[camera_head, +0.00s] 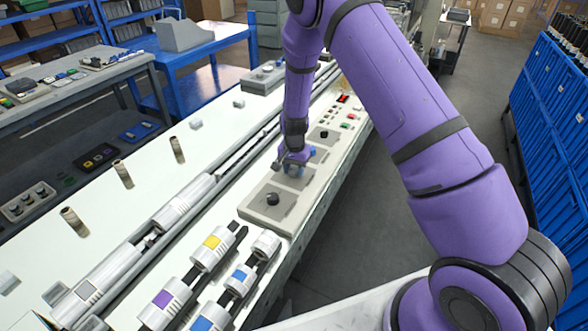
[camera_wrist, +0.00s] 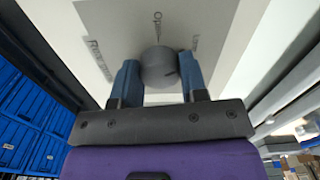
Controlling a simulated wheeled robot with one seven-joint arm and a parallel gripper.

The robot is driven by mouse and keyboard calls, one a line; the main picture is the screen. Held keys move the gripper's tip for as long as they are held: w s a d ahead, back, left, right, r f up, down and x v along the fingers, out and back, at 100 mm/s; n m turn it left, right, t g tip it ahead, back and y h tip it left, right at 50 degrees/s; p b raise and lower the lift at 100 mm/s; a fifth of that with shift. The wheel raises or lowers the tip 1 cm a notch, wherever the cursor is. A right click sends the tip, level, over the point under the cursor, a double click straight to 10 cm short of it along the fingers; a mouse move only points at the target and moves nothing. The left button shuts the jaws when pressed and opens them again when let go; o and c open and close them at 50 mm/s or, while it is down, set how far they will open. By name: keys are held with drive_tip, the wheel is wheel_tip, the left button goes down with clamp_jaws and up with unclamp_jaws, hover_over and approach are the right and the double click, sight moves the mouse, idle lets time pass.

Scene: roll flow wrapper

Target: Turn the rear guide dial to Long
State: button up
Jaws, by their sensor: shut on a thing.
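A round grey dial (camera_wrist: 159,68) sits on a pale panel in the wrist view. My gripper (camera_wrist: 160,80) is shut on it, with one blue finger on each side. Small dark lettering stands around the dial, at left, top and right; the top mark looks like "Op", and the rest is too blurred to read. In the head view my gripper (camera_head: 294,169) is down at the middle control plate of a row, and it hides the dial there. I cannot read which dial is the rear guide dial.
A near plate with a black knob (camera_head: 272,199) and a far plate with a black knob (camera_head: 323,134) flank the gripper along the white machine top. Red and green buttons (camera_head: 347,121) lie beyond. Rollers with coloured bands (camera_head: 210,243) stand in front. Floor at right is clear.

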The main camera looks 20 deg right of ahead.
sight(294, 169)
drive_tip(key=o, duration=0.9)
wheel_tip(294, 169, up, 11)
drive_tip(key=shift+f, duration=0.1)
